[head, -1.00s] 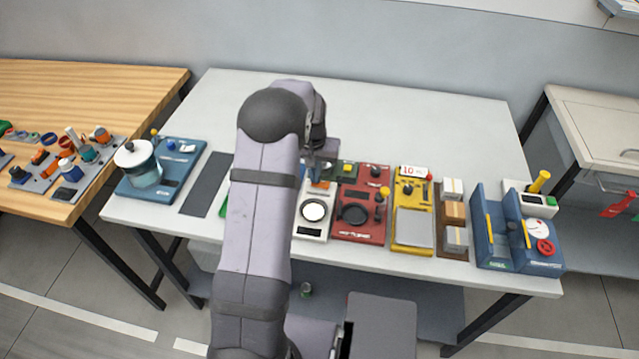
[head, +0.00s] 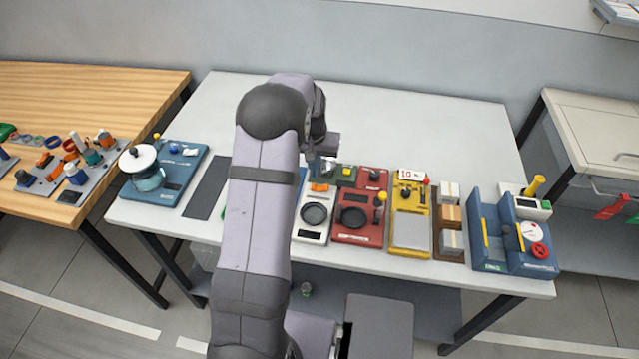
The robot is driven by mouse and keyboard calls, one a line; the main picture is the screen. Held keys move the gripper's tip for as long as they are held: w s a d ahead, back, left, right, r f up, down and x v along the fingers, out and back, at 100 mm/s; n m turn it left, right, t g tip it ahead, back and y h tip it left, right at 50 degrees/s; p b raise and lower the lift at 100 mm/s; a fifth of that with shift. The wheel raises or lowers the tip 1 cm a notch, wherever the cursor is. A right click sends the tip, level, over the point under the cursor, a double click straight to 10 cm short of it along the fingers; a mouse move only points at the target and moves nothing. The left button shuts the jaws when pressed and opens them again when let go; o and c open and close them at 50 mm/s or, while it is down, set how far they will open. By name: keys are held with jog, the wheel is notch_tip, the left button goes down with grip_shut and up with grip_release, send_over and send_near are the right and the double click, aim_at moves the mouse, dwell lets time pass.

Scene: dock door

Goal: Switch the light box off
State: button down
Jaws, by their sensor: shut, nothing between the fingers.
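The light box (head: 309,235) is a small white unit on the grey-white table, just right of my arm. Its round window (head: 314,214) is dark grey, with no glow. An orange switch (head: 319,187) sits at its far end, and a dark panel shows at its near end. My gripper (head: 322,174) points down just above and behind the orange switch. It is shut and holds nothing. The fingertips are small here, and I cannot tell whether they touch the switch. My arm hides the area left of the light box.
A red unit (head: 361,228) with a yellow-knobbed lever stands close on the right. Beyond it are a yellow unit (head: 411,214) and a blue fixture (head: 499,262). A blue base with a pot (head: 144,170) stands at the left. The table's back (head: 420,120) is clear.

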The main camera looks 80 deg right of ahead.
jog(key=shift+r+p, duration=0.85)
jog(key=shift+r, duration=0.6)
jog(key=w+a+r+n+y, duration=0.15)
jog(key=w+a+n, duration=0.25)
jog(key=w+a, duration=0.75)
jog(key=w+a+r+n+h, duration=0.1)
jog(key=w+a+r+n, duration=0.25)
jog(key=w+a, duration=0.85)
jog(key=w+a+n+y, duration=0.1)
jog(key=w+a+n, duration=0.1)
jog(key=a, duration=0.5)
jog(key=w+a+n, duration=0.1)
jog(key=a+n, duration=0.2)
jog(key=a, duration=0.4)
jog(key=s+a+n, duration=0.2)
jog(key=s+a, duration=0.1)
jog(key=a, duration=0.4)
jog(key=s+a+n, duration=0.3)
jog(key=a, duration=0.4)
jog(key=shift+s+a+n, duration=0.35)
jog(key=shift+s+a, duration=0.05)
